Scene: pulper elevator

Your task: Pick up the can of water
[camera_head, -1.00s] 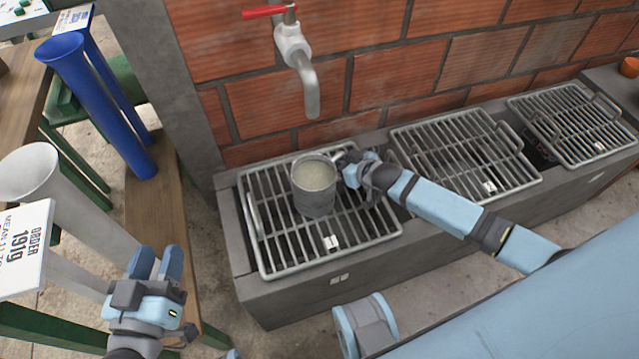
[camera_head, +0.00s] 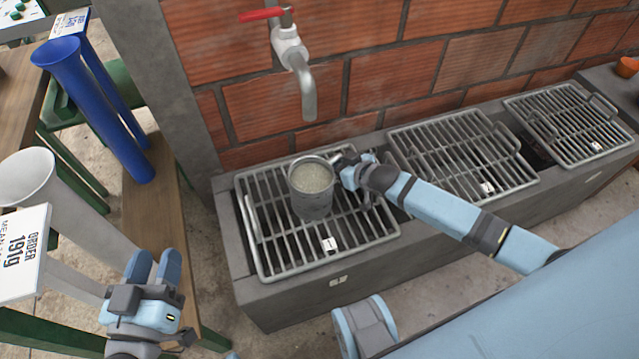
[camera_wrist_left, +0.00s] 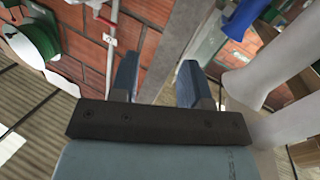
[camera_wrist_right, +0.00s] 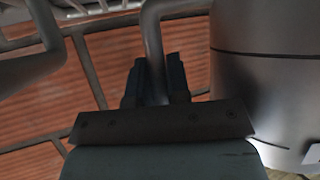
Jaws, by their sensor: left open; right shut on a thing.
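A grey metal can (camera_head: 312,203) with pale, speckled contents stands upright at the left grate (camera_head: 262,253), below the tap. I cannot tell whether its base touches the bars. My right gripper (camera_head: 347,170) reaches in from the right and is shut on the can's handle. In the right wrist view, the handle (camera_wrist_right: 152,40) runs down between the fingers, and the can's wall (camera_wrist_right: 265,80) fills the right side. My left gripper (camera_head: 153,265) is open and empty at the lower left, away from the can; its spread fingers also show in the left wrist view (camera_wrist_left: 158,85).
A tap (camera_head: 290,45) with a red lever hangs above the can, in front of a brick wall. More grates (camera_head: 465,155) lie to the right on the concrete ledge. Blue tubes (camera_head: 95,110) and white funnels (camera_head: 28,180) stand at the left by a wooden bench.

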